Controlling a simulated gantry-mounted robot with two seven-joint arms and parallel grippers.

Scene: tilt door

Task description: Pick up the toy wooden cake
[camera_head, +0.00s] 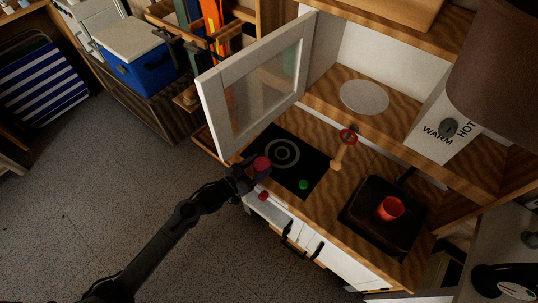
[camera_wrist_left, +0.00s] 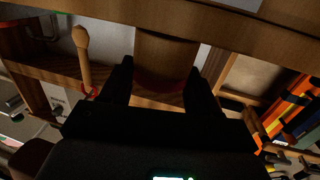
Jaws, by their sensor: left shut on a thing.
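My left gripper (camera_head: 253,171) is at the front edge of a toy kitchen counter, left of a black panel with white rings. It is shut on the toy wooden cake, a small piece with a red round top (camera_head: 261,163) in the head view. In the left wrist view the cake (camera_wrist_left: 165,62) is a brown wooden body with a dark red band, between the two fingers (camera_wrist_left: 160,78). The gripper hides part of it in the head view. My right gripper is not in view.
An open white-framed door (camera_head: 222,112) stands just behind the gripper. The black ringed panel (camera_head: 300,158), a wooden handled tool with a red ring (camera_head: 338,157), and a black tray (camera_head: 362,215) with a red cup (camera_head: 390,208) occupy the counter. Grey floor lies open at left.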

